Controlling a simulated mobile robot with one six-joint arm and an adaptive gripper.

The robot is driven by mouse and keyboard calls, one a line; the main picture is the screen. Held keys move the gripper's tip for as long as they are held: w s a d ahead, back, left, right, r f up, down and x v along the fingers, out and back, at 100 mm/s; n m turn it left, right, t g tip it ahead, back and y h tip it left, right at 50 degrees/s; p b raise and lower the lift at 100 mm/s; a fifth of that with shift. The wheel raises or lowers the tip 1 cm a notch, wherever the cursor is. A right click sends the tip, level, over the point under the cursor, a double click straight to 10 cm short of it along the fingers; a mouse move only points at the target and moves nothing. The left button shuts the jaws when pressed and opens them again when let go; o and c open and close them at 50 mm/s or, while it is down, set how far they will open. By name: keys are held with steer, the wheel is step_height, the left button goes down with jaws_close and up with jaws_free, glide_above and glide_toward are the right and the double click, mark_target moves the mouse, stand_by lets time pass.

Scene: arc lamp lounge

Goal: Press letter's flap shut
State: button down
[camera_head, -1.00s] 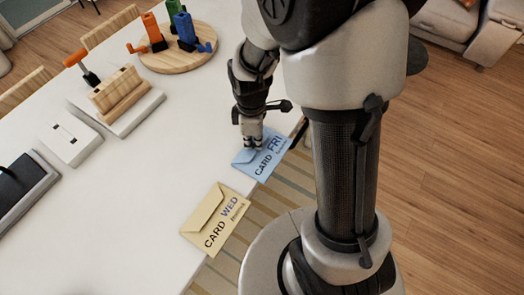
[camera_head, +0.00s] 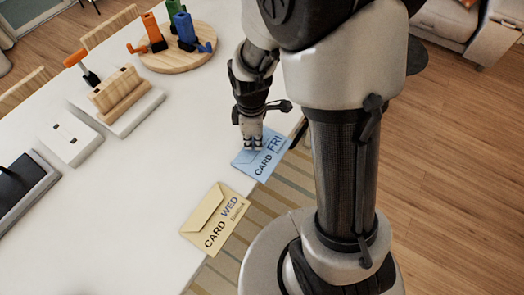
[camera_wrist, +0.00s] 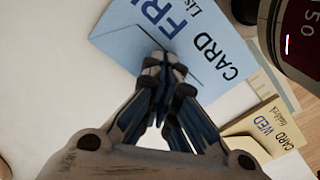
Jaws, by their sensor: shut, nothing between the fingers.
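A blue envelope (camera_head: 265,160) marked CARD FRI lies on the white table near its right edge. In the wrist view the blue envelope (camera_wrist: 125,40) fills the upper middle, with the V-shaped fold line of its flap beside the fingertips. My gripper (camera_head: 254,148) is shut and empty, pointing down with its tips at the flap. In the wrist view the gripper (camera_wrist: 165,62) covers part of the flap. The flap looks nearly flat; I cannot tell whether it is fully shut or exactly where the tips touch.
A yellow envelope (camera_head: 215,219) marked CARD WED lies nearer, at the table edge; it also shows in the wrist view (camera_wrist: 262,128). A round wooden board (camera_head: 178,58) with coloured pieces, a wooden block (camera_head: 117,88) and a white box (camera_head: 70,138) stand farther left. The middle table is clear.

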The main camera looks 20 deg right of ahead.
step_height(320, 180, up, 8)
steer(key=p, duration=0.6)
steer(key=shift+p, duration=0.3)
stand_by(0.3)
step_height(320, 180, up, 13)
steer(key=m+t, duration=0.2)
steer(key=m, duration=0.4)
glide_above(261, 161)
steer(key=s+r+m+t, duration=0.2)
steer(key=s+r+m, duration=0.5)
steer(key=s, duration=0.3)
steer(key=shift+r+t, duration=0.15)
steer(key=shift+t, duration=0.15)
